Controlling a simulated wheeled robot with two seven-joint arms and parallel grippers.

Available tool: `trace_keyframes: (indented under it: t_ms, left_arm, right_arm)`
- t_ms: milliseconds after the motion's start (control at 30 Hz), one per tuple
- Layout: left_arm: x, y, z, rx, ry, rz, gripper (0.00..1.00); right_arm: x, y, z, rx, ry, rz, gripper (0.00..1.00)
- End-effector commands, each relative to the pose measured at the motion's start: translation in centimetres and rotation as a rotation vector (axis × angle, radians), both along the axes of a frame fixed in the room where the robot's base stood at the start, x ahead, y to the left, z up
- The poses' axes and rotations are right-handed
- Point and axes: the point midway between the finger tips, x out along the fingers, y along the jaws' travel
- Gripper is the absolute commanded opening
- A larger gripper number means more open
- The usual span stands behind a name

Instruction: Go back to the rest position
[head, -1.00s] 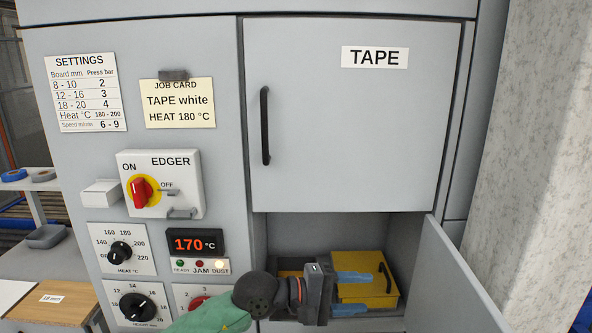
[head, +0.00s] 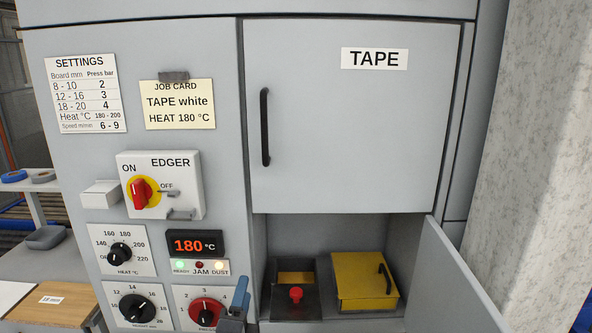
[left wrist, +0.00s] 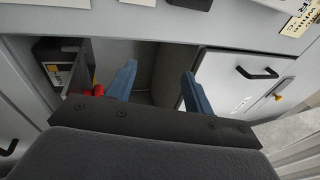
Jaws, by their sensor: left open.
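My left gripper (head: 240,298) shows at the bottom of the head view, left of the open lower compartment and in front of the panel by the red PRESS dial (head: 205,306). Only a blue finger and part of its dark body show there. In the left wrist view my left gripper (left wrist: 158,82) has its two blue fingers spread apart with nothing between them. My right gripper is in neither view.
The compartment holds a dark unit with a red knob (head: 296,294) and a yellow-lidded box (head: 364,280). Its open door (head: 452,280) sticks out at the right. The TAPE door (head: 350,130) is shut. The heat display (head: 195,243) reads 180 °C.

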Motion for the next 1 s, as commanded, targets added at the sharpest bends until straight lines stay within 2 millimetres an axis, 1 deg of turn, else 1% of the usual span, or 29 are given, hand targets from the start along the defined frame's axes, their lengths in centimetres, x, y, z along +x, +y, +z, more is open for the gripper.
trace_keyframes:
  t_ms: [33, 67, 100, 167, 200, 267, 300, 367, 400, 500, 600, 700, 800, 1000]
  left_arm:
    - [-0.4, 1.4, -2.2, -0.093, 0.090, 0.024, 0.52]
    - [-0.7, 2.1, -3.6, -0.154, 0.145, 0.040, 0.52]
    - [-1.2, 3.2, -5.4, -0.234, 0.217, 0.063, 0.52]
    - [-2.1, 4.5, -8.2, -0.351, 0.324, 0.101, 0.52]
    - [-2.9, 5.4, -10.1, -0.428, 0.394, 0.129, 0.52]
    - [-4.3, 6.5, -12.9, -0.542, 0.499, 0.176, 0.52]
    - [-5.4, 7.2, -14.7, -0.616, 0.568, 0.208, 0.52]
    - [-7.3, 8.1, -17.5, -0.725, 0.670, 0.264, 0.52]
    - [-8.8, 8.6, -19.3, -0.797, 0.736, 0.304, 0.52]
    - [-12.5, 9.5, -23.0, -0.951, 0.886, 0.405, 0.52]
    - [-15.6, 9.9, -25.5, -1.063, 0.995, 0.488, 0.52]
    - [-18.1, 10.1, -27.3, -1.142, 1.076, 0.556, 0.52]
    - [-20.3, 10.2, -28.6, -1.206, 1.144, 0.616, 0.52]
    - [-24.4, 10.3, -30.4, -1.306, 1.254, 0.727, 0.52]
  right_arm:
    - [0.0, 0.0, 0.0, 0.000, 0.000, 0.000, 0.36]
    - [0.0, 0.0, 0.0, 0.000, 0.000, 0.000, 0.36]
    - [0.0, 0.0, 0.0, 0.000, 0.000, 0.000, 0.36]
    - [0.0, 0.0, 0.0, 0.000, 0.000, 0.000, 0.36]
    - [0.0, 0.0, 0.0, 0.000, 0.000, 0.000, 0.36]
    - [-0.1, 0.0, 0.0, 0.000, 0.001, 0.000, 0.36]
    - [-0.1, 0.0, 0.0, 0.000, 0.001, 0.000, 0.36]
    - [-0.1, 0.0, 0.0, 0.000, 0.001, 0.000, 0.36]
    - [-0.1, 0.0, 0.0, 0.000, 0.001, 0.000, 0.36]
    - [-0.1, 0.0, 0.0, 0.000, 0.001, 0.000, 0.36]
    - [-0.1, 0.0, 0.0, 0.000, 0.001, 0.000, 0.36]
    - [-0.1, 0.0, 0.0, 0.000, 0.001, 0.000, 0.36]
    - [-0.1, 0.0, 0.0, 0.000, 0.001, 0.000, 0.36]
    - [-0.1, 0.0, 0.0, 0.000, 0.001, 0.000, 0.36]
